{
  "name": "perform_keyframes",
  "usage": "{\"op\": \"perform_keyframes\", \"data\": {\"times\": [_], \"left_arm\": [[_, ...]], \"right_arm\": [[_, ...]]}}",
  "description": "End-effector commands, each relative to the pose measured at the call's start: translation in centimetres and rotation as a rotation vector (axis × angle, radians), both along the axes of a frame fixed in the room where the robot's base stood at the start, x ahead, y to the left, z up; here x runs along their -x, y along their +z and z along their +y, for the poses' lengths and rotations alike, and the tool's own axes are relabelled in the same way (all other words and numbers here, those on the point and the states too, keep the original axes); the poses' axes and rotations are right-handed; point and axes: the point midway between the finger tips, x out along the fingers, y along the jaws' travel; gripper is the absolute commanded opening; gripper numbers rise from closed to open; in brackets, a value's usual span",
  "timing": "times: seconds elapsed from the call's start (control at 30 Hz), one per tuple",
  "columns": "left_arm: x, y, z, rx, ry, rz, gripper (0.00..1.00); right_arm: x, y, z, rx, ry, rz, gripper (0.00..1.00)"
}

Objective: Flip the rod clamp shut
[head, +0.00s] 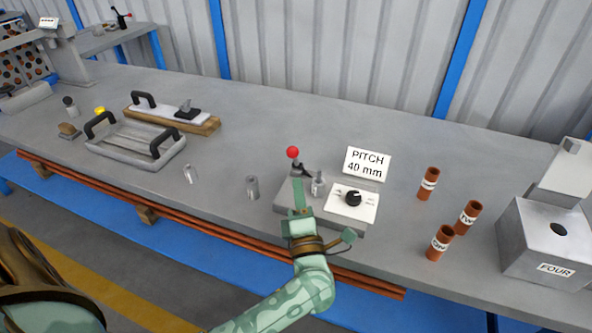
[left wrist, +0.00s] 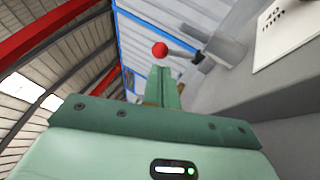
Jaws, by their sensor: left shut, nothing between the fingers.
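The rod clamp (head: 306,174) sits on a grey block at the middle of the bench. Its lever ends in a red ball (head: 293,152) and rises tilted to the left from a dark pivot. In the left wrist view the red ball (left wrist: 160,49) shows just beyond my fingertips, with the lever running right to the pivot (left wrist: 199,57).
Brown tubes (head: 428,184) and a box marked FOUR (head: 540,247) stand farther right. Small metal cylinders (head: 252,187) and a handled tray (head: 132,146) are left.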

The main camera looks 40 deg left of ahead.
Motion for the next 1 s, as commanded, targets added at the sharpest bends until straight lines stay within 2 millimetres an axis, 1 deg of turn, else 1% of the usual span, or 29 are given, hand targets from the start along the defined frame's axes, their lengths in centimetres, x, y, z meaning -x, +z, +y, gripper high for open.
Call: {"op": "perform_keyframes", "data": {"times": [0.1, 0.2, 0.33, 0.47, 0.8, 0.93, 1.0], "left_arm": [[-1.6, 0.6, 1.5, -0.003, 0.001, -0.002, 0.00], [-2.6, 1.1, 2.4, -0.001, -0.001, -0.001, 0.00], [-3.4, 1.5, 3.2, -0.001, 0.000, 0.000, 0.00], [-3.7, 1.7, 3.5, -0.001, 0.001, 0.001, 0.00], [-3.8, 1.8, 3.5, 0.000, 0.000, 0.001, 0.00], [-3.8, 2.2, 3.5, 0.003, 0.000, 0.013, 0.00], [-3.9, 2.6, 3.5, 0.007, 0.001, 0.029, 0.00]], "right_arm": [[0.2, -0.4, 0.0, 0.000, 0.000, 0.005, 0.00], [0.4, -0.7, 0.0, 0.000, 0.000, 0.009, 0.00], [0.5, -0.9, 0.0, 0.000, 0.000, 0.012, 0.00], [0.5, -0.9, 0.1, 0.000, 0.000, 0.012, 0.00], [0.5, -0.8, 0.3, -0.003, -0.001, 0.012, 0.00], [0.2, -0.2, 0.3, -0.003, -0.001, 0.004, 0.00], [-0.2, 0.4, 0.3, -0.003, -0.001, -0.004, 0.00]]}}
